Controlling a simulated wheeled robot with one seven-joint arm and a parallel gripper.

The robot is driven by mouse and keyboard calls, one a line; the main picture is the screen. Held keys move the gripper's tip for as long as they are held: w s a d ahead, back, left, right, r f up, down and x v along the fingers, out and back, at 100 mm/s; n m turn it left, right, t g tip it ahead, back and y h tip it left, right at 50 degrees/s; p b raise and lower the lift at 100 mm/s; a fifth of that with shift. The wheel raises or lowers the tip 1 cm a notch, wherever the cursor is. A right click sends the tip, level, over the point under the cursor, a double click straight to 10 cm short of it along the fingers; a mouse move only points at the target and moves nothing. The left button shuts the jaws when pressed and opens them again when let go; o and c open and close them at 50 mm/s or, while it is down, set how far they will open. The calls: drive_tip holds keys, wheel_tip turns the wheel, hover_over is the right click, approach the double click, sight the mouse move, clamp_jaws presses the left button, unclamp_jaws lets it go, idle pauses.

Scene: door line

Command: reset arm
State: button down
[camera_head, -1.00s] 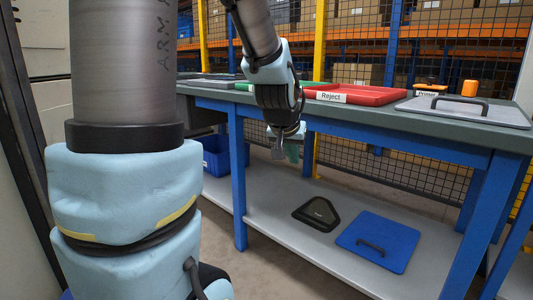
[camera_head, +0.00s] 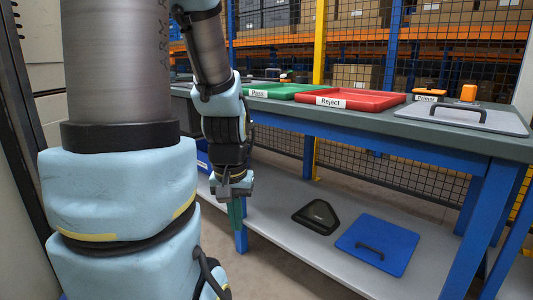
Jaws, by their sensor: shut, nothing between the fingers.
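My arm hangs down left of the middle in the head view, in front of the workbench's left part. My gripper (camera_head: 235,212) is at its lower end, pointing down beside the blue front leg of the bench. The fingers look small and dark green; they are shut with nothing held between them. The gripper is apart from the trays on the bench top and hangs below the top's level.
The workbench top (camera_head: 420,127) carries a green Pass tray (camera_head: 281,92), a red Reject tray (camera_head: 372,99) and a grey lid with a handle (camera_head: 495,120). A black wedge (camera_head: 317,215) and a blue panel (camera_head: 377,243) lie on the lower shelf (camera_head: 290,240). Wire mesh stands behind.

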wheel_tip(320, 180, up, 29)
drive_tip(key=p, duration=2.8)
drive_tip(key=shift+r, duration=0.15)
